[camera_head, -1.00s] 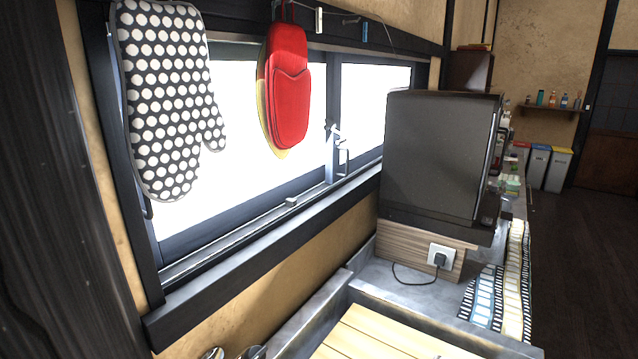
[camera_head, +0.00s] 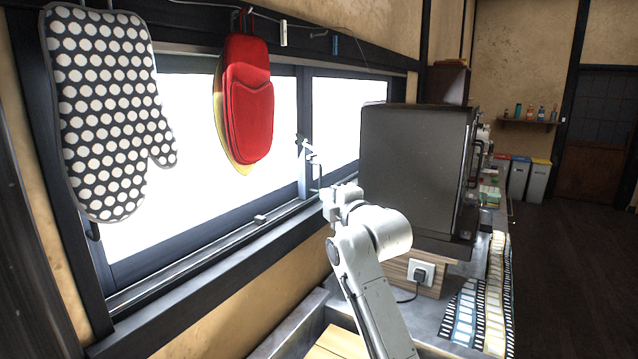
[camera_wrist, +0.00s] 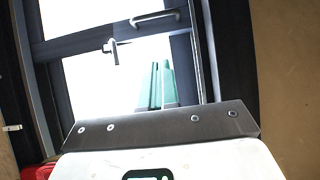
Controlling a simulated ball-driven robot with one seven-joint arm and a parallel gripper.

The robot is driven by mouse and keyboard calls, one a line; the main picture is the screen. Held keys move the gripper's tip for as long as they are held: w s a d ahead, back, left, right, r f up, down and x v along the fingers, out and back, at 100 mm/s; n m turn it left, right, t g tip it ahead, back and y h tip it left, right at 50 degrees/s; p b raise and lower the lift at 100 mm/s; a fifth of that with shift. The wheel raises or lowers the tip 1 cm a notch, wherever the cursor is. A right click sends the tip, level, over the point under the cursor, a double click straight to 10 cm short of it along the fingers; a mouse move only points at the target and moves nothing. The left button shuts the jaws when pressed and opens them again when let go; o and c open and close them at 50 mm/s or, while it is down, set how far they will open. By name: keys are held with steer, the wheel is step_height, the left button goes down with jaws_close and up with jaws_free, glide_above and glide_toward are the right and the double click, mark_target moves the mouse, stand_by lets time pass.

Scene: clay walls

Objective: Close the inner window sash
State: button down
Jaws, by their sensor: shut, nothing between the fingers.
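The window has dark-framed sashes over bright white panes. A vertical stile (camera_head: 304,178) stands mid-window in the head view, with a pale latch handle (camera_head: 309,150) on it. In the wrist view the dark sash frame (camera_wrist: 75,46) crosses the upper left, with a pale latch (camera_wrist: 112,48) and a bar handle (camera_wrist: 156,18). In the head view my pale wrist is in front of the window, just right of the stile. Contact with the sash cannot be told.
A spotted oven mitt (camera_head: 105,110) and red mitts (camera_head: 247,105) hang before the window. A dark oven-like box (camera_head: 412,165) stands close right of my arm. The sill (camera_head: 205,288) runs below the window. Open floor (camera_head: 570,270) lies at the right.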

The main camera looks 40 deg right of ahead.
steer(key=w+d+p, duration=0.2)
steer(key=w+d, duration=0.3)
steer(key=w, duration=0.3)
steer(key=shift+w+p, duration=0.3)
steer(key=shift+p, duration=0.05)
steer(key=shift+d, duration=0.1)
